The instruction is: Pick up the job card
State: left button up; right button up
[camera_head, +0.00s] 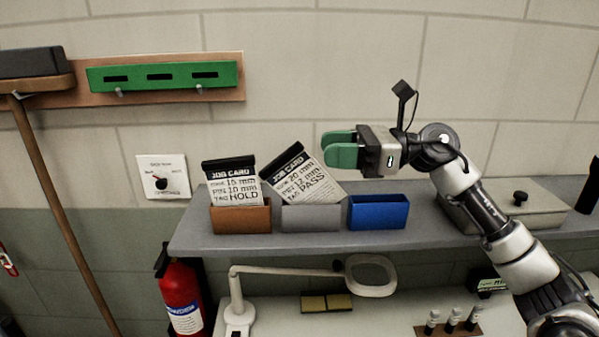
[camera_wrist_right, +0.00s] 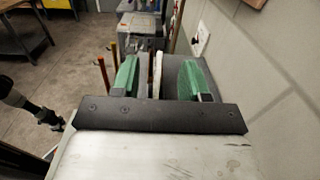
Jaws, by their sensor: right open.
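Two job cards stand in holders on the grey shelf. One job card (camera_head: 231,183), marked HOLD, is nearly upright in the brown holder (camera_head: 240,219). The other job card (camera_head: 304,180), marked PASS, leans tilted in the grey holder (camera_head: 310,219). My right gripper (camera_head: 327,147) is open, just right of the PASS card's upper part and above the holders, fingers pointing left. In the right wrist view, a thin pale edge, apparently a card (camera_wrist_right: 157,75), shows between the green fingers of the right gripper (camera_wrist_right: 159,68), apart from both.
An empty-looking blue holder (camera_head: 378,212) stands right of the grey one on the shelf (camera_head: 420,237). A lidded grey box (camera_head: 530,205) sits farther right, near my right arm. A magnifier lamp (camera_head: 372,275) stands below, and a fire extinguisher (camera_head: 183,300) at lower left.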

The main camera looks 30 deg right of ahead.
aim_at(305, 149)
jog(key=p+x, duration=0.2)
jog(key=x, duration=0.2)
jog(key=shift+w+a+r+p, duration=0.15)
jog(key=shift+a+p, duration=0.1)
jog(key=shift+p, duration=0.15)
jog(key=shift+w+a, duration=0.15)
jog(key=shift+a, duration=0.2)
jog(key=shift+d, duration=0.1)
jog(key=shift+c, duration=0.3)
jog(key=shift+c, duration=1.3)
grip_shut()
